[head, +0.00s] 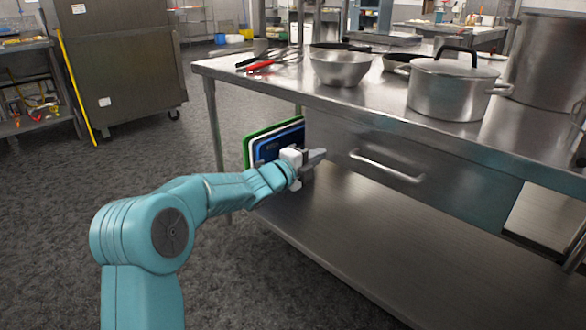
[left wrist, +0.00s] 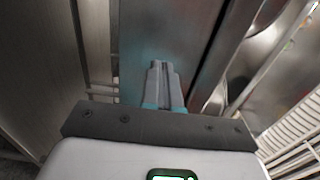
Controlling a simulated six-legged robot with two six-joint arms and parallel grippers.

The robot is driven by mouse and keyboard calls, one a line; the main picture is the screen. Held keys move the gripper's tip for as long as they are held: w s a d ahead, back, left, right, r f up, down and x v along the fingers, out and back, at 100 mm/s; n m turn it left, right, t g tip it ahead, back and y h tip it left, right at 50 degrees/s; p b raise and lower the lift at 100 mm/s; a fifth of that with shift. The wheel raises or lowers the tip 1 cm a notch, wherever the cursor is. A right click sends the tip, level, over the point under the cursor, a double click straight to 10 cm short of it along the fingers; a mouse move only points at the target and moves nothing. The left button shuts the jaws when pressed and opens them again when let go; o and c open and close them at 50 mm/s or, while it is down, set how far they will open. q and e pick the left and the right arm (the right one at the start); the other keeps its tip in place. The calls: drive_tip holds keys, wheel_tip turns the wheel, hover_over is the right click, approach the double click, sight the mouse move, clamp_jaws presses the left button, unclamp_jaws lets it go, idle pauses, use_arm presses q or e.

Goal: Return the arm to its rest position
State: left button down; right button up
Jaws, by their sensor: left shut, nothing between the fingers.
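My left arm, teal, reaches in from the lower left of the head view. Its gripper (head: 315,157) is beside the left end of the steel drawer front (head: 405,165) under the table, in front of the cutting boards (head: 278,142). In the left wrist view the gripper (left wrist: 161,70) has its two grey fingers together with nothing between them. Whether the fingertips touch the drawer front cannot be told. My right gripper is not in view.
The steel table (head: 345,105) carries a metal bowl (head: 340,68), a lidded pot (head: 450,92), a large stockpot (head: 548,60) and red-handled utensils (head: 262,64). The drawer's bar handle (head: 386,167) juts out. A lower shelf (head: 350,225) lies beneath. The floor at left is clear.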

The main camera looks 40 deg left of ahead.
use_arm(q)
drive_tip(key=s, duration=0.7)
drive_tip(key=shift+a+p, duration=0.25)
drive_tip(key=shift+p, duration=0.05)
drive_tip(key=d+f+n+g+h, duration=0.2)
drive_tip(key=d+f+g, duration=0.1)
drive_tip(key=d+f, duration=0.75)
drive_tip(key=d+f+n+g+h, duration=0.1)
drive_tip(key=d+f+g, duration=0.1)
drive_tip(key=d+f, duration=0.85)
drive_tip(key=s+d+f+n+g, duration=0.2)
drive_tip(key=s+f, duration=0.1)
drive_tip(key=f, duration=0.3)
drive_tip(key=s+d+f+n+g, duration=0.2)
drive_tip(key=s+f+n, duration=0.15)
drive_tip(key=f, duration=0.35)
drive_tip(key=s+d+f+n+g, duration=0.25)
drive_tip(key=s+f+n, duration=0.2)
drive_tip(key=s, duration=0.45)
drive_tip(key=s+d+f+n+g, duration=0.25)
drive_tip(key=s+f+g, duration=0.2)
drive_tip(key=s, duration=0.45)
drive_tip(key=s+n+g, duration=0.1)
drive_tip(key=s+n, duration=0.4)
drive_tip(key=n, duration=0.1)
wheel_tip(320, 180, up, 30)
drive_tip(key=p, duration=3.2)
drive_tip(key=shift+d+r+g+y, duration=0.25)
drive_tip(key=shift+g+y, duration=0.05)
